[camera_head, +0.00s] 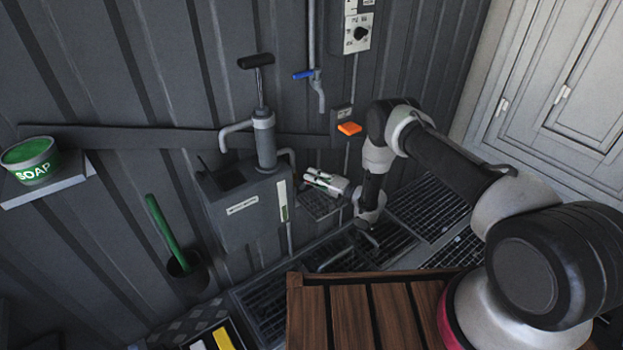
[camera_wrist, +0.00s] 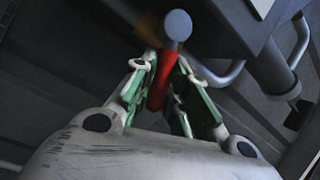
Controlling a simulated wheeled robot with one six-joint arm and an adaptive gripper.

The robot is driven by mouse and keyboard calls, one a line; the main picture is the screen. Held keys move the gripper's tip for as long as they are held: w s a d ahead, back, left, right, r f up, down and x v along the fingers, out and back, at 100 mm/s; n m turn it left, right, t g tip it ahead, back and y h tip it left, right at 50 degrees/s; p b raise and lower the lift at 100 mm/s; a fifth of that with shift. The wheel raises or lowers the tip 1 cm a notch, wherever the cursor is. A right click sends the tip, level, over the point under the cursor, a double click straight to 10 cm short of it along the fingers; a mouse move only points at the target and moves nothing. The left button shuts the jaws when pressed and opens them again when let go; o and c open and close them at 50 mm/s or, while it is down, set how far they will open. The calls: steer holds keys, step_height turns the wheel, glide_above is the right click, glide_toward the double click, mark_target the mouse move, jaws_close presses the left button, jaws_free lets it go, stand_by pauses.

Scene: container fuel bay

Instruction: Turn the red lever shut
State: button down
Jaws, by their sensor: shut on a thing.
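The red lever (camera_wrist: 163,80) shows in the wrist view, between the green-padded fingers of my gripper (camera_wrist: 166,66). The fingers are shut on it, one on each side. A grey round knob (camera_wrist: 178,25) shows just beyond the top of the red part; whether it belongs to the lever is unclear. In the head view my arm bends down in front of the wall, with its wrist (camera_head: 370,210) low over the floor grates.
A grey tank with a black-handled hand pump (camera_head: 264,135) stands left of my arm. A blue-handled tap (camera_head: 303,74) and an orange piece (camera_head: 349,128) are on the wall above. A slatted wooden top (camera_head: 350,315) fills the front. Metal grates (camera_head: 425,205) cover the floor.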

steer(key=shift+f+m+t+y, duration=0.25)
steer(key=shift+f+m+t, duration=0.15)
steer(key=shift+m, duration=0.55)
steer(key=shift+f+m+t+y, duration=0.3)
steer(key=shift+f+m, duration=0.2)
steer(key=shift+m, duration=0.45)
steer(key=c, duration=1.7)
jaws_free()
steer(key=shift+o, duration=0.2)
steer(key=v, duration=1.2)
steer(key=shift+r, duration=0.15)
